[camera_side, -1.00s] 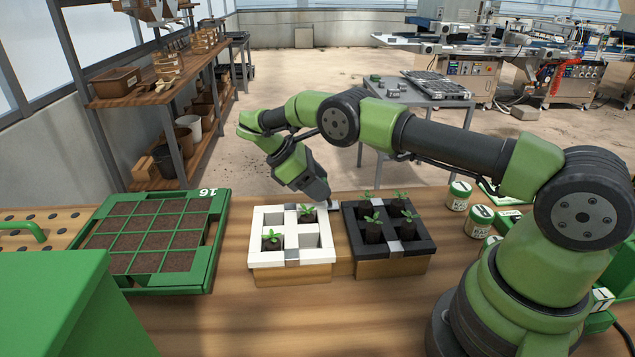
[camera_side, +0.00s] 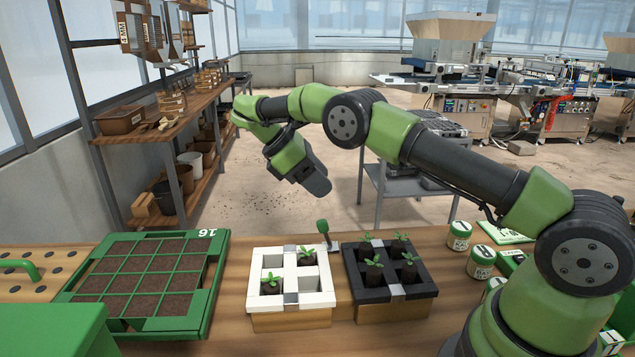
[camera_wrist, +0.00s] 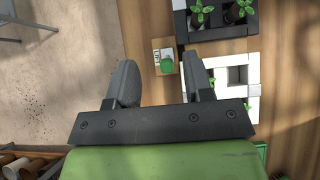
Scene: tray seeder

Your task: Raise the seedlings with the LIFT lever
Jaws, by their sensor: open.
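The LIFT lever (camera_side: 323,230) has a green knob on a small plate behind the gap between two trays. In the wrist view its green knob (camera_wrist: 167,66) and labelled plate show between my fingers, seen from above. My gripper (camera_side: 318,186) is open and empty, above and behind the lever, apart from it. Its two fingers (camera_wrist: 158,61) show spread in the wrist view. The white tray (camera_side: 255,297) has four cells, with seedlings in the front left (camera_side: 270,283) and back right (camera_side: 307,255). The black tray (camera_side: 425,275) holds several seedlings (camera_side: 374,268) in dark plugs.
A green tray (camera_side: 217,255) of soil marked 16 lies to the left. Green-lidded jars (camera_side: 460,236) stand right of the black tray, near my arm's base. A grey cart (camera_side: 388,190) and a wooden shelf (camera_side: 160,135) stand beyond the bench. The air around my gripper is clear.

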